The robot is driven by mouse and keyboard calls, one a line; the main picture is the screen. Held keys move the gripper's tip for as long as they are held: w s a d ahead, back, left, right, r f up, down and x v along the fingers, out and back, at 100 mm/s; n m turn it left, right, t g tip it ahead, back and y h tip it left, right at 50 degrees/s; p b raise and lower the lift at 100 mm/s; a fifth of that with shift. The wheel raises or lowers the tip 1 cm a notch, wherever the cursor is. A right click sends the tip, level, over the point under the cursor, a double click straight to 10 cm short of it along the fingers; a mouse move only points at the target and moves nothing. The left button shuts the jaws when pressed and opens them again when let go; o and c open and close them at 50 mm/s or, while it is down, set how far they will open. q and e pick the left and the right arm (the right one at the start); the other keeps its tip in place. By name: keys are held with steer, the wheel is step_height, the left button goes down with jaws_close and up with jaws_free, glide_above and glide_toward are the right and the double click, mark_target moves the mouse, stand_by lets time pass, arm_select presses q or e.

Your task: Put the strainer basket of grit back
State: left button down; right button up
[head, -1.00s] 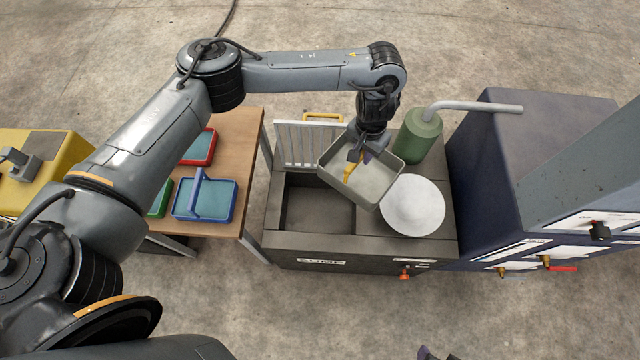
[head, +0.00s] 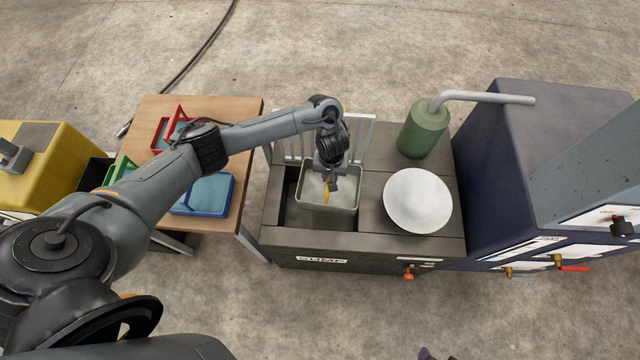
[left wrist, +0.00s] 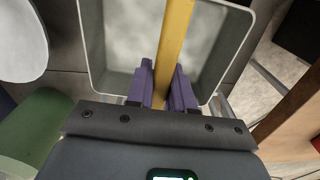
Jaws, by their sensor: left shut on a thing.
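The strainer basket (head: 328,211) is a grey rectangular box with pale, mottled grit inside and a yellow handle (left wrist: 172,45). My left gripper (head: 330,186) is shut on the handle, which passes between its purple fingers in the left wrist view (left wrist: 164,90). The basket looks about level over the right part of the dark opening (head: 291,208) in the sump box (head: 385,246). A strip of opening shows at its left. I cannot tell whether its base is inside or just above. Dark purple tips at the bottom edge look like my right gripper (head: 436,354).
A white slatted rack (head: 358,132) stands behind. A wooden table (head: 235,112) with coloured trays is at left, a dark blue cabinet (head: 500,150) at right.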

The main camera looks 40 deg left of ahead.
mark_target(320, 191)
arm_select(q)
steer(key=shift+n, duration=0.5)
steer(key=s+a+f, duration=0.2)
steer(key=f, duration=0.1)
steer(key=shift+a+f+b, duration=0.1)
steer(key=shift+a+b, duration=0.15)
steer(key=shift+b, duration=0.05)
step_height(320, 191, down, 7)
steer(key=b, duration=0.9)
steer(key=shift+f, duration=0.1)
step_height(320, 191, down, 5)
steer(key=b, duration=0.4)
steer(key=shift+f, duration=0.2)
step_height(320, 191, down, 4)
steer(key=b, duration=0.3)
steer(key=shift+f, duration=0.15)
steer(key=shift+w+f, duration=0.1)
steer(key=c, duration=1)
jaws_free()
